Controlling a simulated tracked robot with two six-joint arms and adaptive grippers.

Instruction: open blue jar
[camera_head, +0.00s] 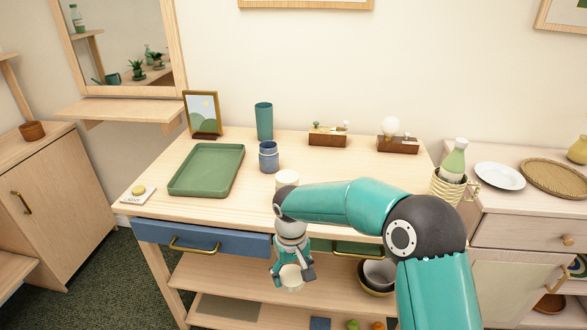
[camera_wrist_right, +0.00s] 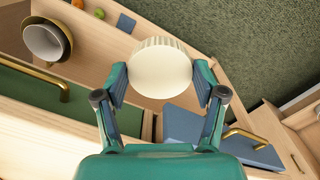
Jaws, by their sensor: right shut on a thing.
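The blue jar (camera_head: 268,157) stands upright on the light wood table, right of the green tray. No lid shows on its top. My right gripper (camera_head: 292,272) is in front of the table's front edge, pointing down, away from the jar. It is shut on a round cream lid (camera_head: 291,278) with a ribbed side. In the right wrist view the lid (camera_wrist_right: 160,68) sits between the two fingertips (camera_wrist_right: 160,82). My left gripper is not in view.
The green tray (camera_head: 172,190), a teal cup (camera_head: 264,120), a picture frame (camera_head: 203,113) and wooden blocks (camera_head: 327,136) stand on the table. A white-topped thing (camera_head: 287,177) is partly hidden behind my right arm. Bowls (camera_head: 379,272) sit below.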

